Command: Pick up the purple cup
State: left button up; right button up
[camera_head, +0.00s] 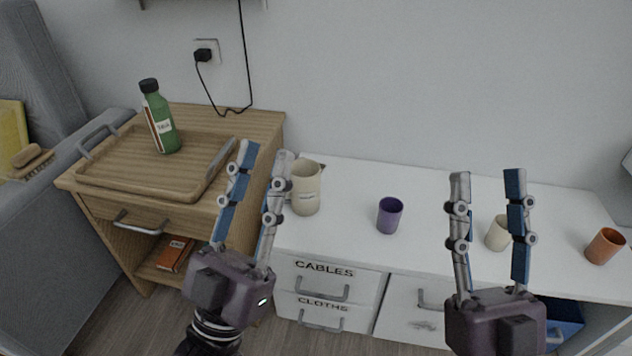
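The purple cup (389,216) stands upright on the white desk top (350,225), near its middle. My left gripper (264,152) is open and empty, to the left of the cup, with its fingers overlapping the side of the wooden cabinet and the edge of a cream pitcher in the picture. My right gripper (487,178) is open and empty, to the right of the cup. A cream cup shows partly behind its fingers. Neither gripper touches the purple cup.
A cream pitcher (306,188) stands left of the purple cup; the cream cup (496,234) and an orange cup (604,246) are to the right. A wooden cabinet (262,128) at left holds a tray (140,186) with a green bottle (160,120). Desk space around the purple cup is clear.

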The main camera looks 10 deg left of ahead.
aim_at(390, 208)
jog(key=j+z, duration=0.1)
jog(key=j, duration=0.95)
jog(key=k+j+z, duration=0.1)
jog(key=j, duration=0.95)
jog(key=i+l, duration=0.15)
jog(key=i, duration=0.35)
